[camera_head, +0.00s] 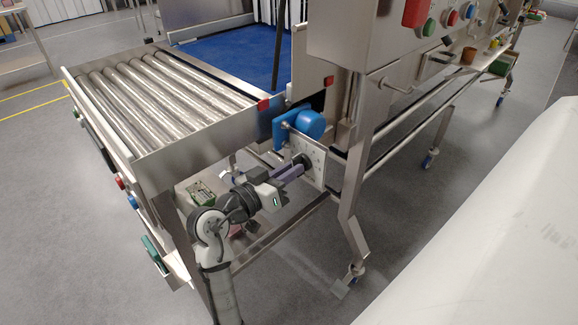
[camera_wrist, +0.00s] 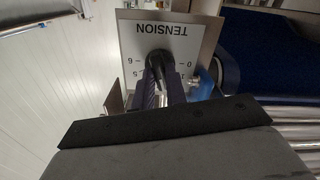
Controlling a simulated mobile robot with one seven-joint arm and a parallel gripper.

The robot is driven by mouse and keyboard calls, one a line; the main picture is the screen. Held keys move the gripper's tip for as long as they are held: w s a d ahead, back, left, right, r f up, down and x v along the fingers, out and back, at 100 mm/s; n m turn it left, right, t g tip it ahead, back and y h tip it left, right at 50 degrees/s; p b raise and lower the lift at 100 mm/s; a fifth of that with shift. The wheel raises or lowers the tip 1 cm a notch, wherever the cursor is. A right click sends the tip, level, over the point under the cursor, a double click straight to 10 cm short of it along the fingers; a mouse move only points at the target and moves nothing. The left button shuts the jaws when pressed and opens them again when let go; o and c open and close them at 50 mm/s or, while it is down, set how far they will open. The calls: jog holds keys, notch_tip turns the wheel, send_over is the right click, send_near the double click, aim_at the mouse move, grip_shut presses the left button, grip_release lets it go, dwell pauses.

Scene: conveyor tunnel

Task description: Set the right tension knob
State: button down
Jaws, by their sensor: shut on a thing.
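The tension knob is black and sits on a pale plate (camera_wrist: 205,42) marked TENSION, which appears upside down in the wrist view. Digits 6, 5, 0 and 1 show beside the knob (camera_wrist: 158,60). My gripper (camera_wrist: 163,88) is shut on the knob, with a finger on either side of it. The fingers and the dark gripper body hide the lower part of the dial, so I cannot read the full setting. In the head view my gripper (camera_head: 297,167) reaches the knob at the plate (camera_head: 318,165) under the conveyor's side.
A blue motor (camera_head: 309,124) is just above the plate. The roller conveyor (camera_head: 150,95) lies to the left, with a blue belt (camera_head: 232,62) behind. A steel leg (camera_head: 351,205) stands right of the plate. A control box (camera_head: 375,35) hangs above. Grey floor is open below.

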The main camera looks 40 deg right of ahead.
jog(key=shift+n+p, duration=2.8)
jog(key=shift+n, duration=1.4)
jog(key=c, duration=1.4)
grip_release()
jog(key=shift+c, duration=0.2)
jog(key=s+a+b, duration=0.1)
jog(key=a+b, duration=0.2)
jog(key=a, duration=1.1)
jog(key=shift+b, duration=0.35)
